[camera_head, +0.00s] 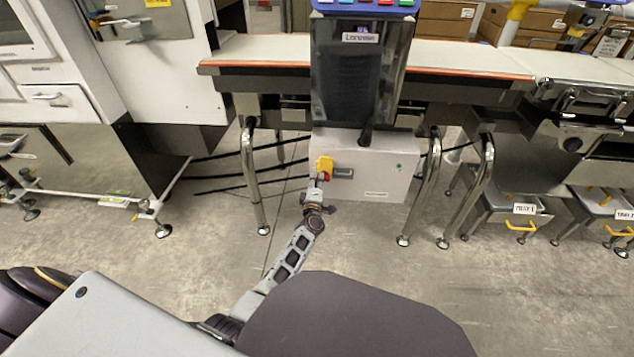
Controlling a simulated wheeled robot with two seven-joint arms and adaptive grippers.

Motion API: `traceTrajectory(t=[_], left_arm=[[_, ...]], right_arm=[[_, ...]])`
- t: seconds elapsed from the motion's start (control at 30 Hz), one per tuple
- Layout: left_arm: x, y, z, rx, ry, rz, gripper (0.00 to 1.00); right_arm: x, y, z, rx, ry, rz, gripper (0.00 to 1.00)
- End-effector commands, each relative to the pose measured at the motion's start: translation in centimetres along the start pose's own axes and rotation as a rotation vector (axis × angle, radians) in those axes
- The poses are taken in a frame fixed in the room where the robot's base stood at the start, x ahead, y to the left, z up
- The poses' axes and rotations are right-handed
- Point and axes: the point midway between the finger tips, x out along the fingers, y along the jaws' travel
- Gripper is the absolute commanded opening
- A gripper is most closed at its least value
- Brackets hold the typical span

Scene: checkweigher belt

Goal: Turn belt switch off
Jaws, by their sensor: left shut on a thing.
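The belt switch (325,164) is a yellow plate with a red part, on the left side of the front of a light grey control box (378,188) under the conveyor belt. My left gripper (322,178) is at the switch, shut on its red part. The gripper covers some of the switch, so the angle of the red part is hard to read. A small grey plate sits just right of the switch, and a small green spot shows farther right on the box. My right gripper is not in view.
The conveyor belt (265,48) runs above the box on shiny metal legs (249,175). A dark column (352,85) with a screen stands over it. A white cabinet (55,90) is at the left. The floor in front is clear.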

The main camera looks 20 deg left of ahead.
Motion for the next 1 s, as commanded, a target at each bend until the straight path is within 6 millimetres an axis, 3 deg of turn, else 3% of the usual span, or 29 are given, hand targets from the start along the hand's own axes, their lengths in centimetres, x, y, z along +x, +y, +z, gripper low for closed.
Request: traceTrajectory(t=[0.3, 0.77, 0.8, 0.93, 1.0], left_arm=[[-0.03, -0.47, 0.01, -0.12, 0.0, -0.002, 0.0], [-0.04, -0.46, 0.0, -0.137, 0.001, -0.003, 0.0], [-0.04, -0.46, 0.0, -0.137, 0.001, -0.003, 0.18], [-0.03, -0.43, 0.0, -0.136, 0.001, -0.002, 0.34], [-0.02, -0.41, 0.01, -0.135, 0.0, -0.002, 0.36]], right_arm=[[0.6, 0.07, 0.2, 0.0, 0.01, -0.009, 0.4], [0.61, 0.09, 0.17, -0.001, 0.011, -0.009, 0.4], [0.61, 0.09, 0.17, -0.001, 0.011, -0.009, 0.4], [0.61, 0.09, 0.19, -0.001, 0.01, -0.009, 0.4], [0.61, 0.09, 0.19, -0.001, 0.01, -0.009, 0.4]])
